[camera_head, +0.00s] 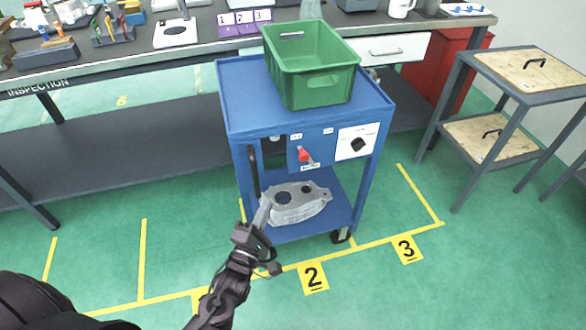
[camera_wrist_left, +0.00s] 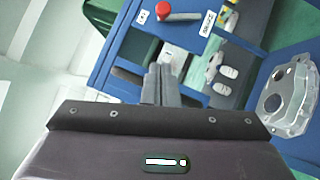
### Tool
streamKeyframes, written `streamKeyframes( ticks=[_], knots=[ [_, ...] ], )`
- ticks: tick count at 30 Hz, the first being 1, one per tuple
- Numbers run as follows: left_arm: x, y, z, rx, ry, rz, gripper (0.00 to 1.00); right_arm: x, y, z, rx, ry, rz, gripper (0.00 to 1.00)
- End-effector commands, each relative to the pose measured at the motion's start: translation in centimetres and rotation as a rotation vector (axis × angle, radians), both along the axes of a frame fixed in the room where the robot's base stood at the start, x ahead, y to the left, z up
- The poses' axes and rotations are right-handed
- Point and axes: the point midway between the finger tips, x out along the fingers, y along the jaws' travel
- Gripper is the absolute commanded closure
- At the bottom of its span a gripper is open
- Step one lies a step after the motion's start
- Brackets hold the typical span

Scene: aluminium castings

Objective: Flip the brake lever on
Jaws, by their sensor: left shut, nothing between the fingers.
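The brake lever (camera_head: 303,155) has a red knob and sits on the front panel of the blue cart (camera_head: 235,118), above a small label. In the left wrist view the lever's red knob (camera_wrist_left: 164,8) is at the top, with its grey shaft pointing right toward the BRAKE label (camera_wrist_left: 207,22). My left gripper (camera_head: 265,204) is shut and empty, in front of the cart, lower than the lever and to its left. In the wrist view its closed fingers (camera_wrist_left: 160,80) point toward the cart, apart from the lever. My right gripper is in neither view.
A green crate (camera_head: 318,92) stands on the cart top. A black dial (camera_head: 358,145) is right of the lever. An aluminium casting (camera_head: 305,212) lies on the lower shelf, behind my left gripper. A workbench (camera_head: 120,62) stands behind; open green floor lies in front.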

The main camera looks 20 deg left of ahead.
Motion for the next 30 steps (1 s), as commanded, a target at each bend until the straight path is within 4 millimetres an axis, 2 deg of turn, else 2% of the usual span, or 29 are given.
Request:
streamKeyframes(
  ticks=[5, 8, 19, 24, 30],
  knots=[
    [1.0, 0.0, 0.2, 0.001, -0.002, 0.0, 1.0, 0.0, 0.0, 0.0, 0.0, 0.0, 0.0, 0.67],
    [2.5, 0.0, 0.6, 0.003, -0.002, 0.0, 1.0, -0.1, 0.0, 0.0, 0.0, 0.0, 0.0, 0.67],
    [10.1, -0.3, 2.1, 0.003, -0.002, 0.0, 1.0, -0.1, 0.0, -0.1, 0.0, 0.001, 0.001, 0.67],
    [11.6, -2.2, 2.9, 0.001, 0.0, -0.001, 1.0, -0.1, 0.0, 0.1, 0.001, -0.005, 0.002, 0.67],
    [12.3, -3.0, 3.2, 0.002, 0.001, 0.001, 1.0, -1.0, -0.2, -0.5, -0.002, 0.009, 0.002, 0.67]
  ],
)
